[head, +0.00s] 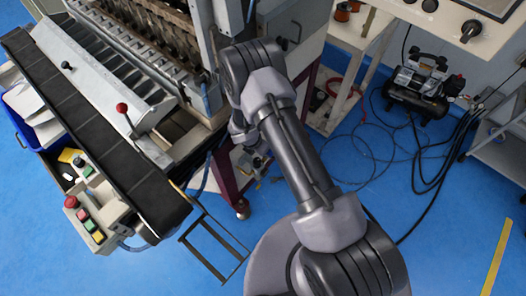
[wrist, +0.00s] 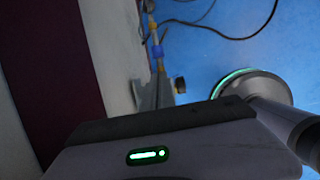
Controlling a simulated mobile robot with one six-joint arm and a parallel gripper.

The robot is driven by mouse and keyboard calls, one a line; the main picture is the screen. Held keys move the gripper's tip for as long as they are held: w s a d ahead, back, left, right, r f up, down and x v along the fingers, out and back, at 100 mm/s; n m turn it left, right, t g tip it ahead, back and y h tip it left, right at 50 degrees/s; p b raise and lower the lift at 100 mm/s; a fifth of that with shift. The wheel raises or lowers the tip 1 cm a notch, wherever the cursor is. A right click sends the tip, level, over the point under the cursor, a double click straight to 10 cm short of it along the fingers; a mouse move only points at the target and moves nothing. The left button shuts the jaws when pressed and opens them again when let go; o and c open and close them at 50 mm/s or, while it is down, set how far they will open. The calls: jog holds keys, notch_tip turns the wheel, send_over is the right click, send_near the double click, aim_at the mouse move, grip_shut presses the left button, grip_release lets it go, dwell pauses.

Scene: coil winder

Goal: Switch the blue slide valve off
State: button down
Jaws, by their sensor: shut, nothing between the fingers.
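A small blue part, which looks like the blue slide valve (wrist: 157,51), sits on a thin upright line with yellowish fittings in the wrist view. It is small and blurred, so its slide position cannot be told. My gripper (wrist: 156,90) shows as a grey shape above its dark housing in the wrist view. It is shut and empty, below the blue part in the picture; contact cannot be told. In the head view my gripper is down beside the machine's leg, largely hidden behind my arm, and the valve cannot be made out.
The machine's pale side and dark red leg (wrist: 50,70) stand close on the left in the wrist view. A black knob (wrist: 180,85) is near my gripper. A compressor (head: 420,85) and loose hoses lie on the blue floor (head: 350,160). A conveyor (head: 90,125) is at left.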

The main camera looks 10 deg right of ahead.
jog(key=b+x, duration=0.2)
jog(key=x, duration=0.6)
jog(key=shift+w+f+b, duration=0.15)
jog(key=shift+f+b, duration=0.05)
jog(key=shift+b, duration=0.1)
jog(key=shift+d, duration=0.1)
